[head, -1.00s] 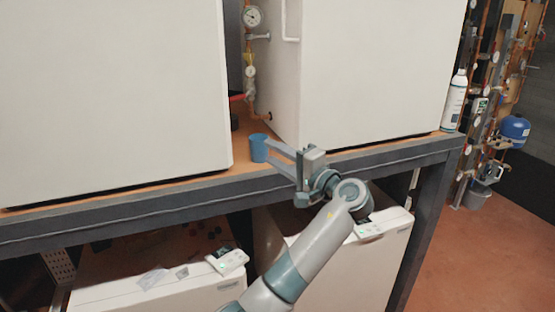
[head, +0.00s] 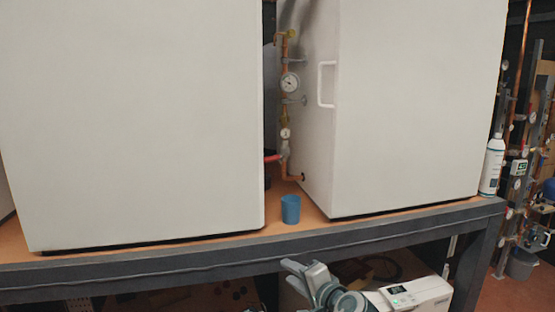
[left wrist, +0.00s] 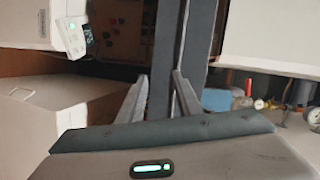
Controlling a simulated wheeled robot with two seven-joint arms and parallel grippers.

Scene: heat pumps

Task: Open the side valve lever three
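A red valve lever (head: 271,158) sticks out to the left from the copper pipework (head: 285,140) in the gap between two big white cabinets. The frames do not show whether it is lever three. A red piece (left wrist: 248,87), likely the same lever, shows at the right of the left wrist view. My left gripper (head: 288,267) is in front of the shelf edge, below and well apart from the lever. In the left wrist view its two fingers (left wrist: 160,92) stand apart with nothing held between them. My right gripper is not in view.
A blue cup (head: 290,209) stands on the shelf (head: 330,226) in front of the gap. White cabinets (head: 140,120) (head: 410,110) flank it closely. A dark beam (head: 180,261) edges the shelf. A spray bottle (head: 492,165) stands at the right end.

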